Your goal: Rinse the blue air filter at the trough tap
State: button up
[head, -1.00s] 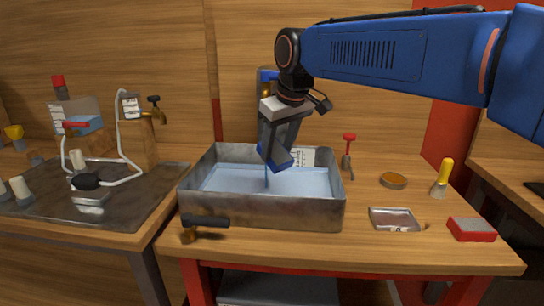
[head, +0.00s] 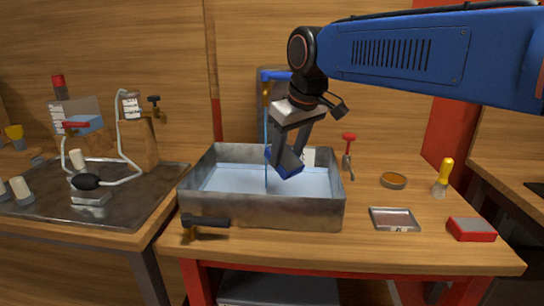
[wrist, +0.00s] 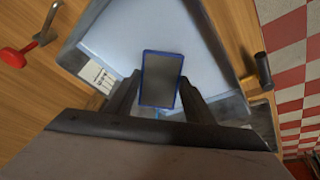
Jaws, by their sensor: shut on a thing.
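The blue air filter (head: 285,162) is a small blue-framed rectangle with a grey face. My gripper (head: 289,150) is shut on it and holds it tilted above the metal trough (head: 262,214). The wrist view shows the filter (wrist: 161,80) between the two fingers (wrist: 160,88). The trough holds pale blue water. The tap (head: 272,76) with a blue top stands behind the trough, partly hidden by my arm. A thin blue stream (head: 266,125) falls from it into the trough, close to the filter's left edge. I cannot tell whether they touch.
To the right are a red-handled tool (head: 348,150), a round tin (head: 393,181), a shallow metal tray (head: 394,220), a yellow-handled brush (head: 443,178) and a red box (head: 472,229). A cluttered bench (head: 140,205) stands left.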

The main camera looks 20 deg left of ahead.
aim_at(293, 169)
jog(key=shift+s+d, duration=1.3)
jog(key=shift+d, duration=0.25)
dwell(0.4)
jog(key=s+d+r, duration=0.3)
jog(key=r, duration=0.1)
jog(key=shift+s+d, duration=0.15)
jog(key=shift+d, duration=0.25)
dwell(0.9)
